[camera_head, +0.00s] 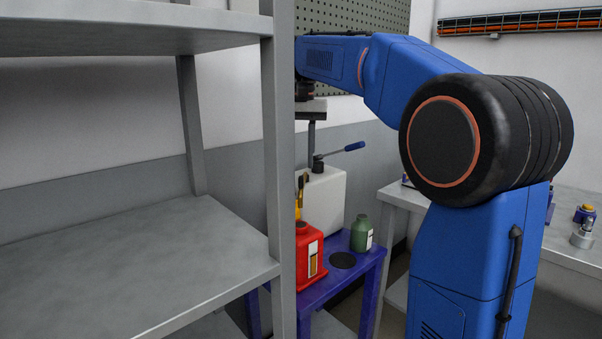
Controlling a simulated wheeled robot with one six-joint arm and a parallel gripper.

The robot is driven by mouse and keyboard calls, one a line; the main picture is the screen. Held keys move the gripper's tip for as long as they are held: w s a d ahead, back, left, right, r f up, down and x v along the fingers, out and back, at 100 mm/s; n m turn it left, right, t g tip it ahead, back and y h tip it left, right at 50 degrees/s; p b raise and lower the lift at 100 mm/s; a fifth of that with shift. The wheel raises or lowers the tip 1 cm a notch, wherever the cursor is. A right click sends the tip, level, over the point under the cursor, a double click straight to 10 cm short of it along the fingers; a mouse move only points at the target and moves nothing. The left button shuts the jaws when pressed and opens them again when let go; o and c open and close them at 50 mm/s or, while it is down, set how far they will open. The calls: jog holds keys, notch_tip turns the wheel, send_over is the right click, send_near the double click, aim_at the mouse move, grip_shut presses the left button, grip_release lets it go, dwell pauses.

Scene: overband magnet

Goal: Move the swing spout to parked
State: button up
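A white box-shaped tank (322,200) stands on a small blue-purple table. A thin metal arm with a blue end (354,146) sticks out to the right from a dark pivot on its top. This looks like the swing spout, but I cannot be sure. My blue arm reaches from the right toward the upper left. My gripper (311,132) seems to point down above the tank, close to the pivot, partly hidden by the grey shelf post. I cannot tell whether it touches anything, or whether its fingers are open.
The grey shelf post (279,180) stands in front of the tank's left side. A red can (309,256) and a green bottle (361,233) stand on the small table (372,262). A grey bench (572,229) is at right. The left shelf (130,265) is bare.

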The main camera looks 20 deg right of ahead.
aim_at(301, 176)
jog(key=shift+f, duration=2.25)
grip_shut()
